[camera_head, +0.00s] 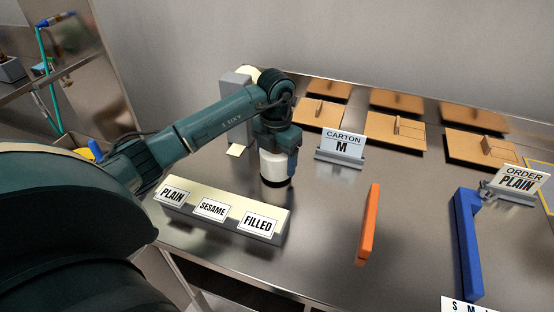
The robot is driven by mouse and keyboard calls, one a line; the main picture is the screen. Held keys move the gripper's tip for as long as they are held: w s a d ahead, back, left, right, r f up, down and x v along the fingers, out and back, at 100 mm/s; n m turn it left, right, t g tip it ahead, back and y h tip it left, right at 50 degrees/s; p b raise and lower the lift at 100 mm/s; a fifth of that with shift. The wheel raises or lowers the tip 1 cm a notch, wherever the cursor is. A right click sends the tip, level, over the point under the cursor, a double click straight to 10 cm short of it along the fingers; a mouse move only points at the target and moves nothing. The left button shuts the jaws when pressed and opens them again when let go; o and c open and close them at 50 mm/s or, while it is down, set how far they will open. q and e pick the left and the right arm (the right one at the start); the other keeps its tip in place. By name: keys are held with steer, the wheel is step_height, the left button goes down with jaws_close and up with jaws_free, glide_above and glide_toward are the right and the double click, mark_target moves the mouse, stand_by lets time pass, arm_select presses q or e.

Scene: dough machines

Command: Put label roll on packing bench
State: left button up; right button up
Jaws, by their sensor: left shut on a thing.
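A white cylinder with a dark lower end, which looks like the label roll (272,166), is below my left wrist. My left gripper (277,155) points down and is shut on it; the fingers are mostly hidden by the wrist and the roll. The roll is over the steel packing bench (325,215), behind the rack marked PLAIN, SESAME and FILLED (222,208). I cannot tell whether it touches the bench top. My right gripper is not in view.
A grey stand (233,90) is behind my left arm. Several flat brown cartons (395,130) lie at the back right, behind a CARTON M sign (341,148). An orange bar (369,225), a blue tool (467,245) and an ORDER PLAIN sign (518,183) are right. The bench middle is clear.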

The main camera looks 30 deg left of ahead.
arm_select(q)
steer(key=shift+f, duration=0.45)
steer(key=shift+f, duration=0.2)
steer(key=o, duration=1.2)
steer(key=shift+r, duration=0.1)
step_height(320, 180, up, 12)
steer(key=shift+r, duration=0.15)
